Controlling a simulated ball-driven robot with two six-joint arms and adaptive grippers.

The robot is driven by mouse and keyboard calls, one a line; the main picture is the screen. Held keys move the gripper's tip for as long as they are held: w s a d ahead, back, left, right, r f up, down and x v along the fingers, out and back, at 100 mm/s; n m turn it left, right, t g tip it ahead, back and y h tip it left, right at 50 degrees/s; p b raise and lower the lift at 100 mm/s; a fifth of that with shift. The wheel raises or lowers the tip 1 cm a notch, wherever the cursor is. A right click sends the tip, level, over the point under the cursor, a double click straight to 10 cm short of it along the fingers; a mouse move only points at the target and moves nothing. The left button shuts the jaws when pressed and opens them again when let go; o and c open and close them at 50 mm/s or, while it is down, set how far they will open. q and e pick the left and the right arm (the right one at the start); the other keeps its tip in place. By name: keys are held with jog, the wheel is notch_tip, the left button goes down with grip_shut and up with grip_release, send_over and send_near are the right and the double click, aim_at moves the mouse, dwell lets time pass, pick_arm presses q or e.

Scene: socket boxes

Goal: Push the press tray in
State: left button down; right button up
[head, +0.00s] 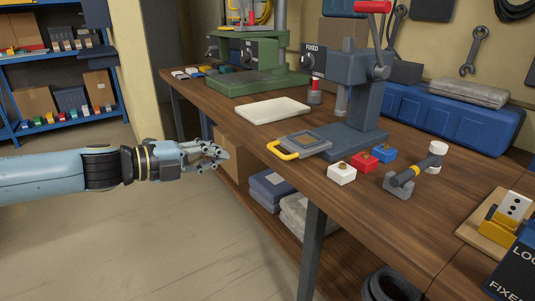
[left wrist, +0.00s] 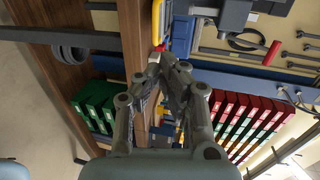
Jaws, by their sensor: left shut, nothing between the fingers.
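The press tray (head: 312,145) is a grey slab with a yellow loop handle (head: 280,150). It sticks out from the base of the grey-blue press (head: 352,85), its handle near the table's front edge. My left gripper (head: 224,156) is shut and empty, in front of the table edge, to the left of the handle and apart from it. In the left wrist view my gripper (left wrist: 161,54) shows with its fingertips together, and the yellow handle (left wrist: 157,20) lies just beyond them. My right gripper is not in view.
On the wooden table (head: 415,225), white (head: 342,173), red (head: 364,161) and blue (head: 384,153) blocks sit right of the tray. A white tray (head: 273,110) lies to the left, near a green press (head: 252,60).

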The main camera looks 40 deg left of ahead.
aim_at(276, 151)
pick_arm(q)
jog(key=x, duration=1.3)
jog(key=shift+w+a+f, duration=0.1)
jog(key=shift+w+f, duration=0.05)
jog(key=shift+w, duration=0.25)
